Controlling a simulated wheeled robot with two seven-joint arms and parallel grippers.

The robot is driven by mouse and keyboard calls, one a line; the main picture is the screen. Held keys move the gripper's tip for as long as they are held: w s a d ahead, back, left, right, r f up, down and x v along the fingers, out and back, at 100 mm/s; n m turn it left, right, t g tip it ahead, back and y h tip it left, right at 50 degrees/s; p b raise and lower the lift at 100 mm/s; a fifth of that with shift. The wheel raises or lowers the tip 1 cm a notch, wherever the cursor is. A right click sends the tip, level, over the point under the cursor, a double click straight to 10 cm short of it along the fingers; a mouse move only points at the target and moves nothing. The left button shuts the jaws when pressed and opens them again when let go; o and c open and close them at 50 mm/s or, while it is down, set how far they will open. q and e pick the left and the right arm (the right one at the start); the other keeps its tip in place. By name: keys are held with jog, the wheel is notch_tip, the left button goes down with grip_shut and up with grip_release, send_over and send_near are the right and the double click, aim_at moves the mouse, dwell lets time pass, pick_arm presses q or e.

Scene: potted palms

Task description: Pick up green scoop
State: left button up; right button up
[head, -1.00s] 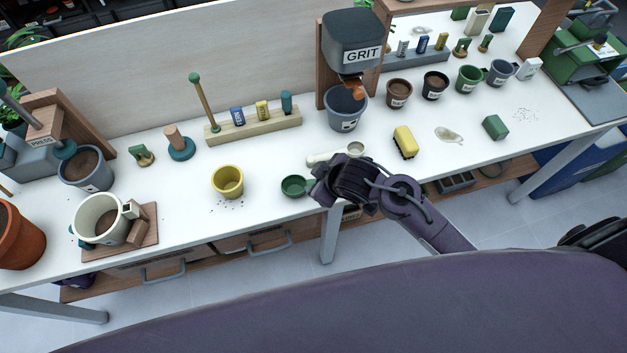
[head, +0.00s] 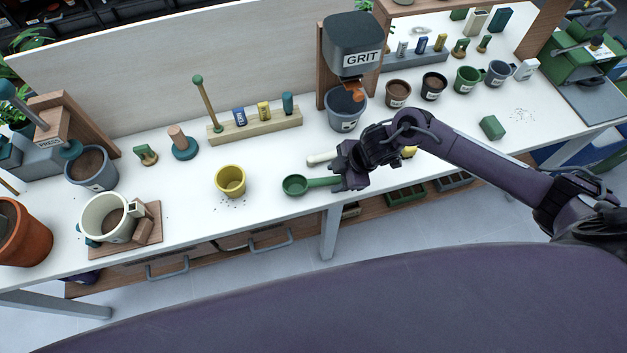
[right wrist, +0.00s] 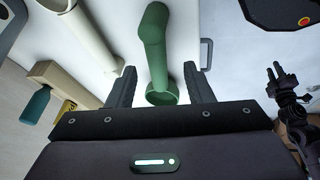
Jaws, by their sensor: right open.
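The green scoop (head: 295,185) lies on the white table near its front edge, its round cup to the left and its handle pointing right. My right gripper (head: 343,180) is at the handle end in the head view and hides part of it. In the right wrist view the green scoop (right wrist: 155,45) shows between the two spread fingers of my right gripper (right wrist: 160,75), apart from both. Its cup is partly hidden by the gripper body. My right gripper is open and empty.
A white scoop (head: 320,158) lies just behind the green one; it also shows in the right wrist view (right wrist: 85,28). A yellow pot (head: 230,181) stands to the left. A grey pot (head: 345,112) stands under the grit dispenser (head: 353,50). A yellow sponge (head: 409,152) is mostly hidden by my arm.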

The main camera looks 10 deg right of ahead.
aim_at(330, 179)
jog(key=shift+x, duration=1.65)
jog(key=shift+w, duration=0.2)
grip_shut()
jog(key=shift+r, duration=0.15)
